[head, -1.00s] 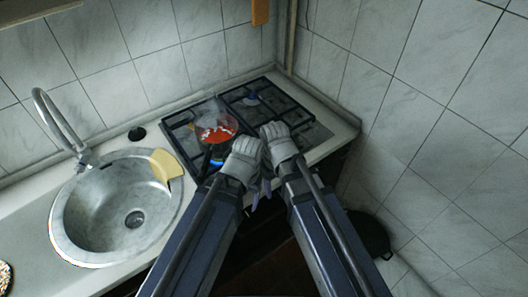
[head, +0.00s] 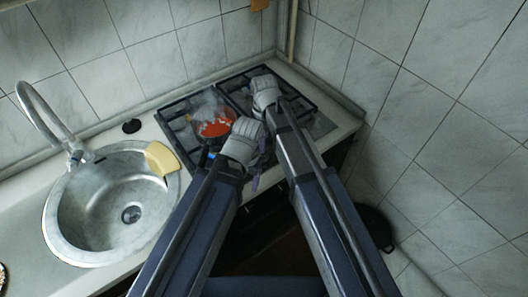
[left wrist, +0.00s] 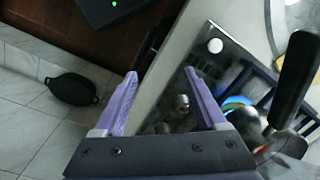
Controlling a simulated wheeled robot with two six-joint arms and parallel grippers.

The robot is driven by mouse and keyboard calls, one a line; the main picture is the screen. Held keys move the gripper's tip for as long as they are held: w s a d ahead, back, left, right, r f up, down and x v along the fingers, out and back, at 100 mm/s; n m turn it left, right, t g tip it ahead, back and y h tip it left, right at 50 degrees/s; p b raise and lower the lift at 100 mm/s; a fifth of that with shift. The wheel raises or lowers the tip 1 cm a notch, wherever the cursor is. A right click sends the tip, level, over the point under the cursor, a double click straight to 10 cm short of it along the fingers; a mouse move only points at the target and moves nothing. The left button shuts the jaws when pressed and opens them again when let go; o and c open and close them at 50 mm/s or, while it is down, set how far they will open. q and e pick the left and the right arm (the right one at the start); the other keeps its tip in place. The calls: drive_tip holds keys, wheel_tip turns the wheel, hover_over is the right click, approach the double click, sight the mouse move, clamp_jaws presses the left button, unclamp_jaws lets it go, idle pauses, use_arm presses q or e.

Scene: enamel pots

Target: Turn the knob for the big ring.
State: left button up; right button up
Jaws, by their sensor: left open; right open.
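The gas stove (head: 312,128) stands in the corner, with dark grates. A pan with red contents (head: 214,124) steams on its left side. A blue flame (left wrist: 237,103) burns near the pan, whose black handle (left wrist: 297,78) shows in the left wrist view. There a metallic knob (left wrist: 182,102) shows on the panel between my left fingers, and a pale round piece (left wrist: 215,45) lies farther along. Which knob serves the big ring I cannot tell. My left gripper (head: 256,172) is open at the stove's front edge. My right gripper (head: 264,82) is above the grates, its fingers hidden.
A steel sink (head: 85,205) with a tall faucet (head: 45,115) is at the left. A yellow piece (head: 162,158) rests on its rim. A black pan (left wrist: 73,88) lies on the floor to the right. Tiled walls close off the back and right.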

wheel_tip(320, 180, down, 7)
drive_tip(key=b, duration=0.6)
drive_tip(key=shift+r, duration=0.1)
drive_tip(key=shift+c, duration=0.2)
clamp_jaws()
